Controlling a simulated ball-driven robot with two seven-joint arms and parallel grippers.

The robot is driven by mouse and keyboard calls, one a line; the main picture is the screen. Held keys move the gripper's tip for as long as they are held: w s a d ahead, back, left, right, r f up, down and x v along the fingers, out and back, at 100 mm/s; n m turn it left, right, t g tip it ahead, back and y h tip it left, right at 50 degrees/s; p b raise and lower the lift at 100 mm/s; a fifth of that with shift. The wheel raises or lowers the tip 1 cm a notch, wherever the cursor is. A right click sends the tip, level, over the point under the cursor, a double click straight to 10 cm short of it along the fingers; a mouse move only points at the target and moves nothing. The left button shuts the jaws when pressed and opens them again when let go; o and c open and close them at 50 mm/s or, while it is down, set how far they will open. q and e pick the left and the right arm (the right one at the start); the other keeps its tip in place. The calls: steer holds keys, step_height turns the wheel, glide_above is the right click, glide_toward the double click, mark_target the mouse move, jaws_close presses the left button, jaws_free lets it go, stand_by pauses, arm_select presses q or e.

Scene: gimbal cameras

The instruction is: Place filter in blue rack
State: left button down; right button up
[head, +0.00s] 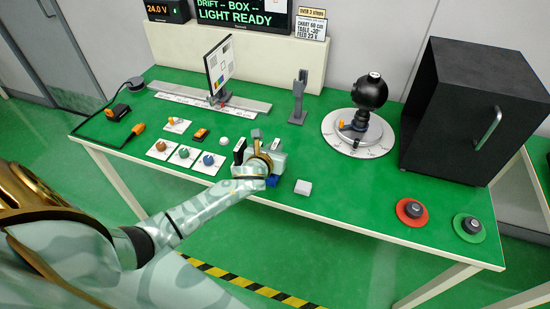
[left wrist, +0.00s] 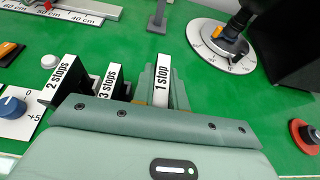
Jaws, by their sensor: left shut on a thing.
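My left gripper (head: 268,158) is over the middle of the green table. In the left wrist view, the gripper (left wrist: 163,98) is shut on a filter labelled "1 stop" (left wrist: 162,75), whose white top edge shows between the fingers. A filter labelled "2 stops" (left wrist: 66,82) and one labelled "3 stops" (left wrist: 110,80) stand upright to the left of it, as dark plates with white label edges. A small patch of the blue rack (head: 272,181) shows below the gripper; the rest is hidden. I cannot tell whether the held filter touches it. My right gripper is not in view.
Cards with coloured knobs (head: 184,155) and a white dome (head: 224,141) are to the left. A grey post (head: 299,97), black sphere on a dial (head: 370,92) and black box (head: 470,108) stand behind and right.

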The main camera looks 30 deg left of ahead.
arm_select(q)
step_height(320, 180, down, 3)
steer(key=shift+f+b, duration=0.2)
steer(key=shift+b, duration=0.6)
steer(key=shift+r, duration=0.1)
steer(key=c, duration=1.4)
jaws_free()
